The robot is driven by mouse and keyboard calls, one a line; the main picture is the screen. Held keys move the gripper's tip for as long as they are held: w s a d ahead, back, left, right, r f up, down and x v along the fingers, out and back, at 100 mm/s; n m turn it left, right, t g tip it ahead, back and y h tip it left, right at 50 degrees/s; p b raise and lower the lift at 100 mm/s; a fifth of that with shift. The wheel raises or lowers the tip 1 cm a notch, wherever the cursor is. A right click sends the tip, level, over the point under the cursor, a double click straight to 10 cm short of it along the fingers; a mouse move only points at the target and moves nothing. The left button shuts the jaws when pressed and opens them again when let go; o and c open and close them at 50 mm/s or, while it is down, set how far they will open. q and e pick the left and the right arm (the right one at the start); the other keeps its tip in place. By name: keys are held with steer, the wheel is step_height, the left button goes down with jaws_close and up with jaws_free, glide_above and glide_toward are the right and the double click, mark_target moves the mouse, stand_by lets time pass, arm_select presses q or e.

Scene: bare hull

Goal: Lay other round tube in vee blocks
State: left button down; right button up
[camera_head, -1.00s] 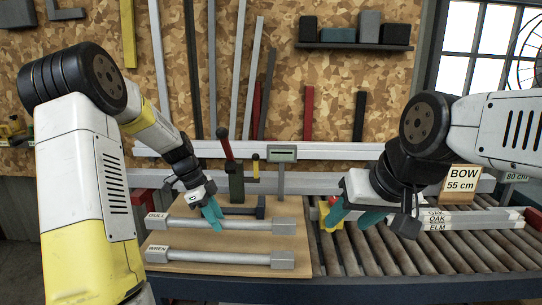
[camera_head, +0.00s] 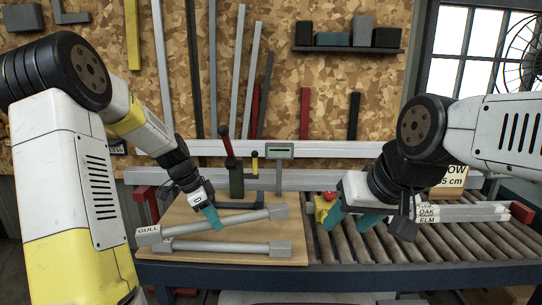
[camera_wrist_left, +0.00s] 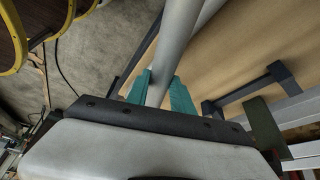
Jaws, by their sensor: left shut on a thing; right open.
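My left gripper (camera_head: 211,216) is shut on a grey round tube (camera_head: 243,217) with a white GULL label at its left end. It also holds the tube in the left wrist view (camera_wrist_left: 172,50), between teal fingers. The tube lies aslant, left end nearer me, with a grey block at its right end. A second grey tube (camera_head: 220,245) lies in front on the wooden board (camera_head: 185,210); the first tube's left end covers its left end. I cannot clearly pick out vee blocks. My right gripper (camera_head: 352,222) is open and empty over the rollers.
A red and yellow thing (camera_head: 325,205) is beside my right gripper. The roller conveyor (camera_head: 400,245) fills the right; labelled bars (camera_head: 465,212) lie at its back.

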arm_select(q)
steer(key=n, duration=0.1)
steer(key=r+n+t, duration=0.1)
steer(key=n, duration=0.1)
steer(key=r+n+y, duration=0.1)
steer(key=n, duration=0.1)
steer(key=shift+w+d+t, duration=0.25)
steer(key=shift+w+t, duration=0.05)
steer(key=shift+t, duration=0.1)
steer(key=n, duration=0.1)
steer(key=r+n+y, duration=0.1)
steer(key=n, duration=0.1)
steer(key=d+r+n+t+y, duration=0.1)
steer(key=n, duration=0.1)
steer(key=shift+w, duration=0.35)
steer(key=shift+r, duration=0.1)
